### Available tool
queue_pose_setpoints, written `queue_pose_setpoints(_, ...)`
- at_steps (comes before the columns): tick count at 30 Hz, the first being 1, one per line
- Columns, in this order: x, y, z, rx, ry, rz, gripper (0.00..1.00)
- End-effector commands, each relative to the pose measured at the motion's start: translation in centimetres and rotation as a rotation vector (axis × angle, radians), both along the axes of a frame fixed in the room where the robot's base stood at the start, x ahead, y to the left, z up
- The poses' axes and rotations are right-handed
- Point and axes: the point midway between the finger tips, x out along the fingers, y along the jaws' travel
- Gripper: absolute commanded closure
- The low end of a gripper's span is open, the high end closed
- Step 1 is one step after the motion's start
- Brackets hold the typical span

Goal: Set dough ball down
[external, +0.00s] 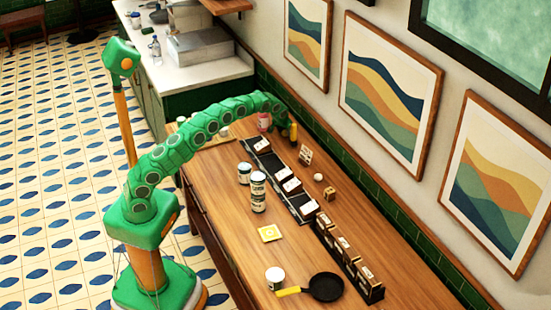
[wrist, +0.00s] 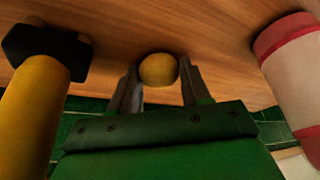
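The dough ball (wrist: 158,70) is a small tan-yellow ball in the wrist view. It sits between the two fingertips of my gripper (wrist: 159,78), which appear closed on its sides. The wooden counter (wrist: 210,30) is close to the ball; I cannot tell whether they touch. In the external view my arm reaches to the far end of the counter (external: 220,185), near the wall. My gripper's fingers and the held ball are hidden there.
A yellow cylinder with a black end (wrist: 35,110) and a pink-and-white container (wrist: 295,85) flank my gripper. A dark divided tray (external: 265,160), stacked cans (external: 258,192), a pale round item (external: 318,177) and a black pan (external: 326,288) stand nearer on the counter.

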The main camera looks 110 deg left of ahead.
Motion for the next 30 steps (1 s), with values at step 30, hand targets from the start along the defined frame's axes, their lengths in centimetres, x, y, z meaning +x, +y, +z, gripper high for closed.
queue_pose_setpoints(30,-0.4,-2.1,5.6,0.001,-0.002,0.0,0.33)
